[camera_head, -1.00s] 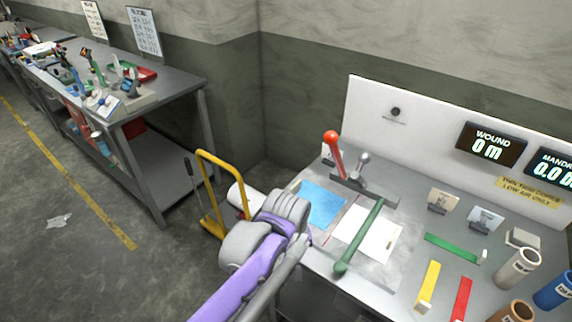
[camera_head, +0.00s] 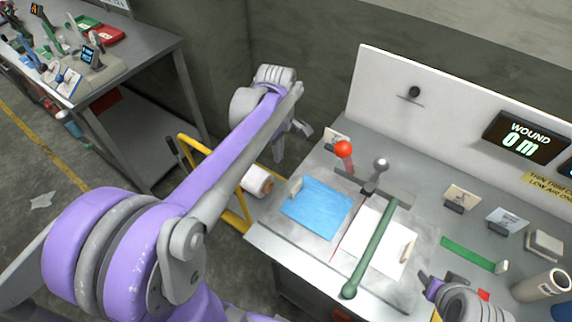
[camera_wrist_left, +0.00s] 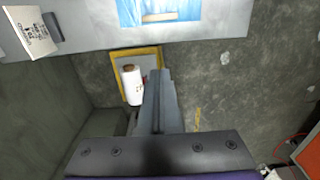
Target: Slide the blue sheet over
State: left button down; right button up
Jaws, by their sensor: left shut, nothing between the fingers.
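The blue sheet (camera_head: 318,205) lies flat on the left part of the grey bench, with a small pale bar (camera_head: 295,188) at its left edge. The wrist view shows part of the sheet (camera_wrist_left: 190,10) at the top. A white sheet (camera_head: 373,238) lies to its right, with a green bar (camera_head: 371,250) across it. My left gripper (camera_head: 303,129) is beyond the bench's left edge, apart from the blue sheet. Its fingers (camera_wrist_left: 160,88) are together and empty. My right gripper (camera_head: 430,282) is low at the right; its opening is unclear.
A white roll (camera_head: 257,181) sits by a yellow frame (camera_head: 233,220) left of the bench. A red-knobbed lever (camera_head: 344,152) and a grey-knobbed lever (camera_head: 380,166) stand behind the sheets. A green strip (camera_head: 468,253) and a pale tube (camera_head: 541,285) are at right.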

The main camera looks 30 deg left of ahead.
aim_at(298, 194)
jog(key=shift+g, duration=0.4)
jog(key=s+f+b, duration=0.1)
jog(key=f, duration=0.1)
jog(key=s+f+b, duration=0.2)
jog(key=f, duration=0.1)
jog(key=s+f+b, duration=0.1)
jog(key=f+b, duration=0.1)
jog(key=shift+s+d+f, duration=0.15)
jog(key=shift+s+f, duration=0.05)
jog(key=shift+s, duration=0.05)
pick_arm(q)
jog(key=d+f, duration=0.1)
jog(key=f, duration=0.2)
jog(key=d+f, duration=0.1)
jog(key=f, duration=0.2)
jog(key=s+d+f, duration=0.1)
jog(key=f, duration=0.2)
jog(key=shift+d+f+p, duration=0.1)
jog(key=shift+f+p, duration=0.3)
pick_arm(e)
jog(key=shift+w+r, duration=0.15)
jog(key=shift+r, duration=0.35)
pick_arm(q)
jog(key=shift+w+d, duration=0.1)
jog(key=shift+d, duration=0.45)
pick_arm(e)
jog(key=shift+w, duration=0.25)
jog(key=shift+s, duration=0.1)
